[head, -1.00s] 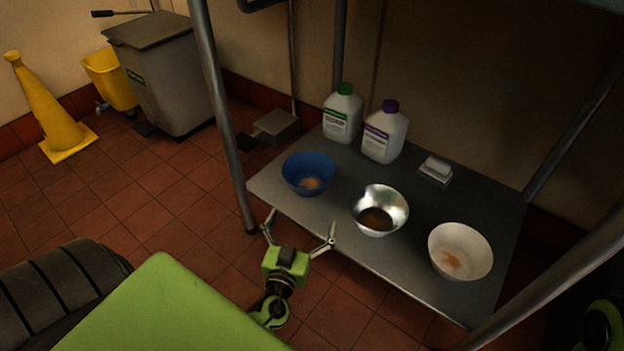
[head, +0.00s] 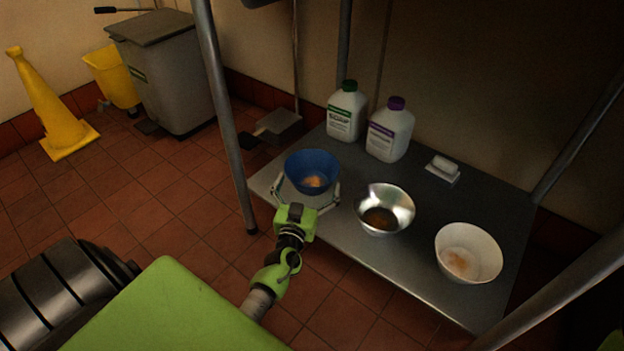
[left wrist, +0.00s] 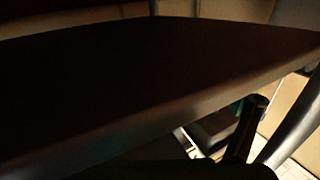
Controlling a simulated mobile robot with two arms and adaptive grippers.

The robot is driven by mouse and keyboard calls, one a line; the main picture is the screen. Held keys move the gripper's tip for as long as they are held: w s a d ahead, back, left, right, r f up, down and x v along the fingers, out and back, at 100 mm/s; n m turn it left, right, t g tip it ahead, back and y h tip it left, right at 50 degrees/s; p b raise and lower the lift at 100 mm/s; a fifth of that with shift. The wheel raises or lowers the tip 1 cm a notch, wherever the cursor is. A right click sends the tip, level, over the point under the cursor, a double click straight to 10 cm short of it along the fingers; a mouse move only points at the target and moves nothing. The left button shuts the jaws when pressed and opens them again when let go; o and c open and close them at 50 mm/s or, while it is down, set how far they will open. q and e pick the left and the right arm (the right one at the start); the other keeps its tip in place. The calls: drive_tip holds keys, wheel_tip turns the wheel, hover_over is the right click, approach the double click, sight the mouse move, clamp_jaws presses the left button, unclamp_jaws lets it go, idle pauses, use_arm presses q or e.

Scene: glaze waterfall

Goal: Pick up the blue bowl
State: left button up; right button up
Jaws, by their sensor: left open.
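The blue bowl (head: 311,166) stands upright on the low metal shelf (head: 350,244), near its left end, with some orange-brown residue inside. My left gripper (head: 306,188) is open at the bowl's near side, with one finger to the left of the bowl and the other to the right. I cannot tell whether the fingers touch it. The left wrist view is very dark; it shows a broad dark surface with a paler edge (left wrist: 180,112), and I cannot make out the bowl there. My right gripper is not in view.
A shiny metal bowl (head: 385,207) stands close to the right of the gripper, and a white bowl (head: 469,253) farther right. Two bottles, green-capped (head: 345,112) and purple-capped (head: 390,130), stand behind. A shelf post (head: 226,120) rises to the left.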

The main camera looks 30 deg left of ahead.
use_arm(q)
drive_tip(key=shift+x, duration=1.1)
drive_tip(key=shift+s, duration=0.1)
drive_tip(key=c, duration=0.9)
drive_tip(key=shift+r, duration=0.1)
